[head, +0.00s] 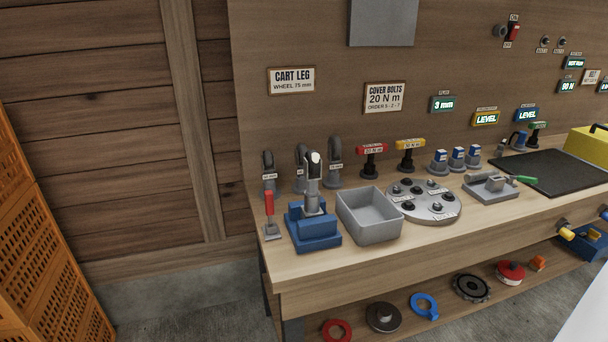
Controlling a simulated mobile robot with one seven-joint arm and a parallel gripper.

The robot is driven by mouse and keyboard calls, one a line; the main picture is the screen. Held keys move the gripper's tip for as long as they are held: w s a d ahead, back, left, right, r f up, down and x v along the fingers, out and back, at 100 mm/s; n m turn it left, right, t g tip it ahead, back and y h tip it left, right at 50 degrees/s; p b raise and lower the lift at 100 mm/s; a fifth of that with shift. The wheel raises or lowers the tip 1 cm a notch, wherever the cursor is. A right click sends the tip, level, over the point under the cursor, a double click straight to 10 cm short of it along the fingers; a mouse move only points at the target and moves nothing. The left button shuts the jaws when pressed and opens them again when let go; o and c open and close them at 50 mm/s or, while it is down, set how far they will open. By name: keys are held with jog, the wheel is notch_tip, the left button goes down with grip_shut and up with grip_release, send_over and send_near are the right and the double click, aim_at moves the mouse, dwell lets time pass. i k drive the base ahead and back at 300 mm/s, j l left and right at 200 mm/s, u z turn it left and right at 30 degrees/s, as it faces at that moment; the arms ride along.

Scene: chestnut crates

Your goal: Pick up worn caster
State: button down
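Several grey casters show at the left end of the workbench (420,243). A blue vise-like block (314,234) holds a grey post (311,196) upright, with a dark and pale caster wheel (314,163) at its top. Behind it stand similar casters in a row: a left one (268,172), a middle one partly hidden by the post (299,172) and a right one (335,165). Their small labels are too small to read, so I cannot tell for certain which is worn. My gripper is not in view.
A red-handled tool (269,208) stands left of the vise. An empty-looking grey bin (368,222) and a round plate with knobs (428,211) lie to its right. Orange crates (45,250) are stacked at far left. Floor (190,290) between crates and bench is clear.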

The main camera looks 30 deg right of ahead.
aim_at(313, 162)
jog(key=i+l+z, duration=0.1)
jog(key=i+z, duration=0.2)
jog(key=i, duration=0.15)
jog(key=i+z, duration=0.35)
jog(key=i, duration=0.1)
